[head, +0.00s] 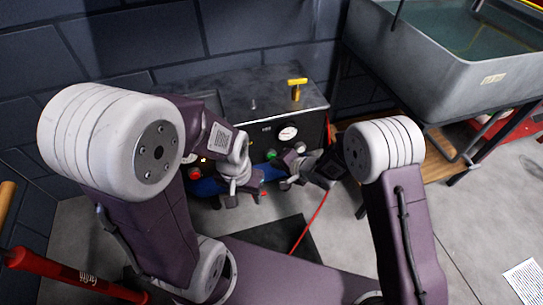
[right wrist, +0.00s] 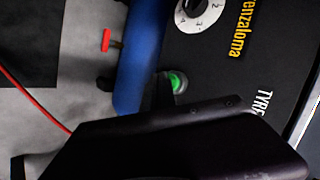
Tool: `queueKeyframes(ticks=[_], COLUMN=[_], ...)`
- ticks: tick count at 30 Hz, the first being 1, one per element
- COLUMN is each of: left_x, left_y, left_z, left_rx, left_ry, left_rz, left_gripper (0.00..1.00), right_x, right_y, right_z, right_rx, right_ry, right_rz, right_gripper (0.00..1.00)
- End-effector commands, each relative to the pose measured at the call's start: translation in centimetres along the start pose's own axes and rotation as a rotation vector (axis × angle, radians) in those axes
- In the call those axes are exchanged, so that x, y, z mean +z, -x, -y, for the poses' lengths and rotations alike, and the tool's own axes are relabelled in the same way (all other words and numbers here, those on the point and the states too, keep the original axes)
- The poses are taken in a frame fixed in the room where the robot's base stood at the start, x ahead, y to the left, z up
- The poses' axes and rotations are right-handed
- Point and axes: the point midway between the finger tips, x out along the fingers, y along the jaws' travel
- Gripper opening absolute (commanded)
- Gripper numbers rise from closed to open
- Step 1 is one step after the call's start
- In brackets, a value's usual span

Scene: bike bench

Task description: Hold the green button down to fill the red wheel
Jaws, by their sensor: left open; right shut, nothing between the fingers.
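The green button (head: 271,154) is on the front panel of the dark machine (head: 262,93). In the right wrist view the green button (right wrist: 178,82) looks lit, inside a pale ring. My right gripper (head: 288,173) is shut and empty, just in front of the panel, to the right of and below the button. In the right wrist view its dark fingertip (right wrist: 166,92) overlaps the button's edge; whether it touches or presses is unclear. My left gripper (head: 245,196) is open and empty, lower and left of the button. I cannot make out a red wheel.
A gauge (head: 287,133) and a yellow T-handle (head: 297,88) are on the machine. A blue bar (right wrist: 137,60) runs along its front, with a small red-ended fitting (right wrist: 106,41) beside it. A red hose (head: 311,222) crosses the floor. A grey water tub (head: 455,77) stands right.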

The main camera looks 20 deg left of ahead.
Motion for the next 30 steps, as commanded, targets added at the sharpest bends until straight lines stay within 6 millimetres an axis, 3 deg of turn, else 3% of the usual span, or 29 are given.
queueKeyframes(ticks=[30], left_x=[-0.09], left_y=[0.88], left_z=[-0.02], left_rx=[0.000], left_ry=[0.000], left_rz=[0.000], left_gripper=[0.52], right_x=[-0.40], right_y=[-0.53], right_z=[0.42], right_rx=[0.000], right_ry=[0.000], right_rz=[0.000], right_gripper=[0.00])
